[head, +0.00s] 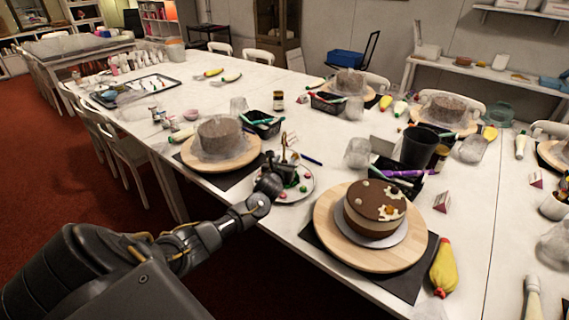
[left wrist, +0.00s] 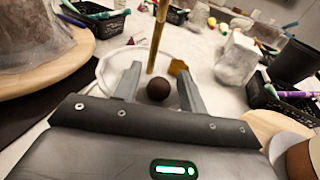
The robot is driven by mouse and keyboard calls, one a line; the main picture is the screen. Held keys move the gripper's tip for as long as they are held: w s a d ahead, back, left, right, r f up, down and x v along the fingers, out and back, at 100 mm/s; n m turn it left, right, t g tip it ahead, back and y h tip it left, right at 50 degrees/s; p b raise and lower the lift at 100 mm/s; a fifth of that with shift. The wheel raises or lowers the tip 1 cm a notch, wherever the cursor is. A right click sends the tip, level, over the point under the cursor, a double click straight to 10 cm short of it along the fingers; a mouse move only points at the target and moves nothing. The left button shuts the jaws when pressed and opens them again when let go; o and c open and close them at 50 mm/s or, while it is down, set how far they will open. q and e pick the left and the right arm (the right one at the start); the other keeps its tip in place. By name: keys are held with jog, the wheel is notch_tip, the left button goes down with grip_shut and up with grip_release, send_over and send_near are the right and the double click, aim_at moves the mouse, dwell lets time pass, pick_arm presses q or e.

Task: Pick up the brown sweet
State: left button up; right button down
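The brown sweet (left wrist: 158,89) is a dark round ball in the left wrist view. It shows between the two fingers of my left gripper (left wrist: 160,88), with a visible gap to each finger. In the head view my left gripper (head: 287,170) is over the white plate (head: 308,190), whose rim also shows in the left wrist view (left wrist: 101,70). The gripper is open. In the head view the brown sweet cannot be told apart from the dark gripper. My right gripper is not in view.
Red and green sweets lie on the plate by the gripper. A gold stick (left wrist: 158,38) stands just beyond the sweet. A grey wrapped cake (head: 220,136) on a wooden turntable is left of the plate. A decorated brown cake (head: 375,205) on another turntable is right.

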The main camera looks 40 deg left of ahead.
pick_arm(q)
jog(key=c, duration=0.8)
jog(key=shift+r, duration=0.15)
jog(key=shift+r, duration=0.25)
notch_tip(320, 180, up, 2)
jog(key=shift+b, duration=0.55)
jog(key=s+a+r+b, duration=0.2)
jog(key=s+a+r, duration=0.2)
jog(key=s+r, duration=0.6)
jog(key=s, duration=0.3)
jog(key=shift+a, duration=0.4)
